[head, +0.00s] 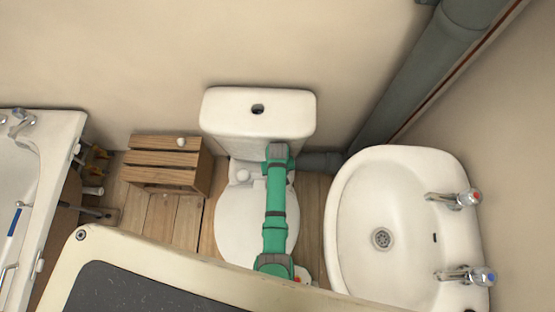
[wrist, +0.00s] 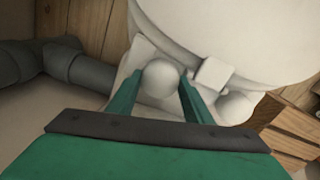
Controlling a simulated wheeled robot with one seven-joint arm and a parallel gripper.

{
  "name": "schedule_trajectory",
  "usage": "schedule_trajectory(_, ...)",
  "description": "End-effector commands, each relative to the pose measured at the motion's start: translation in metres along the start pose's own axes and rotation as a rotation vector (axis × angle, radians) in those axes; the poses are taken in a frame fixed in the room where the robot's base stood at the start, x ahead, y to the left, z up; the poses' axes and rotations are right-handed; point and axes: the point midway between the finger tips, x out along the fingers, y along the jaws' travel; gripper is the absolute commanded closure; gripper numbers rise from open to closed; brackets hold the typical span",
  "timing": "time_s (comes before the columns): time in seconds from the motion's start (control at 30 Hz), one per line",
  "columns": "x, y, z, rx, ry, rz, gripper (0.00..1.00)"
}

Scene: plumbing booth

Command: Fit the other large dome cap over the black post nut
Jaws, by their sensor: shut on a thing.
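In the wrist view my gripper (wrist: 158,84) has its green fingers on either side of a white dome cap (wrist: 160,76), shut on it. The held cap is over the pale ledge at the back of the toilet bowl. I cannot tell whether it touches the ledge. A second white dome cap (wrist: 237,107) sits on the same ledge to the right; it also shows in the head view (head: 243,176), left of my arm. The black post nut is not visible in either view. In the head view my arm hides the held cap and the fingers.
A wooden crate (head: 165,165) with a small white knob-like piece (head: 181,142) is left. A basin (head: 385,205) is right. A grey pipe (wrist: 75,65) runs nearby.

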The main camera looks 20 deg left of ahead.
Motion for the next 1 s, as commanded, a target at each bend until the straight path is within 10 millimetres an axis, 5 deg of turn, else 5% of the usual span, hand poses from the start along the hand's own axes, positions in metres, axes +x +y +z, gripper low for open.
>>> schedule_trajectory(0.1, 0.0099, 0.0000, 0.0064, 0.003, -0.005, 0.004, 0.78)
schedule_trajectory(0.13, 0.0099, 0.0000, 0.0065, 0.003, -0.005, 0.005, 0.49)
schedule_trajectory(0.2, 0.0101, -0.0005, 0.0067, 0.003, -0.005, 0.004, 0.33)
schedule_trajectory(1.0, 0.0025, -0.0061, 0.0055, -0.004, -0.003, -0.004, 0.32)
